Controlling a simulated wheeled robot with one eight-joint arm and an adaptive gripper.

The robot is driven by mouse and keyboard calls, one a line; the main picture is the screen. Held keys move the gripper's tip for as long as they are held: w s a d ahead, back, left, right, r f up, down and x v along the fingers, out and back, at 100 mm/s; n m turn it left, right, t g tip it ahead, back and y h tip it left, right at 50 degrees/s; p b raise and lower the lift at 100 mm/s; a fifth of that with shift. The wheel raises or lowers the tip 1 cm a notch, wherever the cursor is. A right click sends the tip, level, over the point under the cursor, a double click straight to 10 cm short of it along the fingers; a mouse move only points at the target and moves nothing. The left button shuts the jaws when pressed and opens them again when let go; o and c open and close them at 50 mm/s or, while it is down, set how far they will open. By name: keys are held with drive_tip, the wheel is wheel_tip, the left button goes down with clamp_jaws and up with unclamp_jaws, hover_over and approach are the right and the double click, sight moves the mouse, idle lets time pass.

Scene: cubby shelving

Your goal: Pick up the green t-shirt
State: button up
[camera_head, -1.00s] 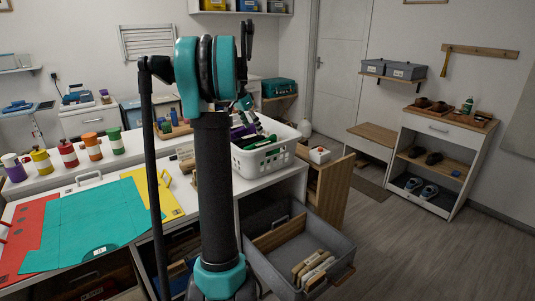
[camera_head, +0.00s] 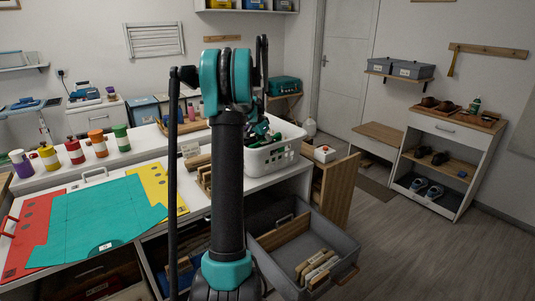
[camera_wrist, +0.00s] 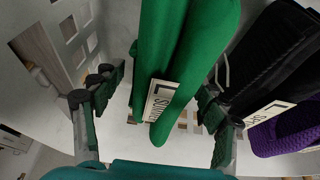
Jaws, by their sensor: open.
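I cannot tell whether either finger touches the cloth. In the head view the white basket (camera_head: 282,155) stands on the counter with green cloth (camera_head: 262,129) in it. My arm hides its left part and most of my gripper.
In the wrist view a black garment (camera_wrist: 275,55) and a purple knitted one (camera_wrist: 290,130) lie to the right. The slotted basket wall (camera_wrist: 50,50) is on the left. An open grey drawer (camera_head: 345,246) sticks out below the counter.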

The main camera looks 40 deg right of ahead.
drive_tip(key=x, duration=0.4)
drive_tip(key=shift+a, duration=0.1)
drive_tip(key=c, duration=1.3)
drive_tip(key=shift+r, duration=0.1)
drive_tip(key=shift+c, duration=0.3)
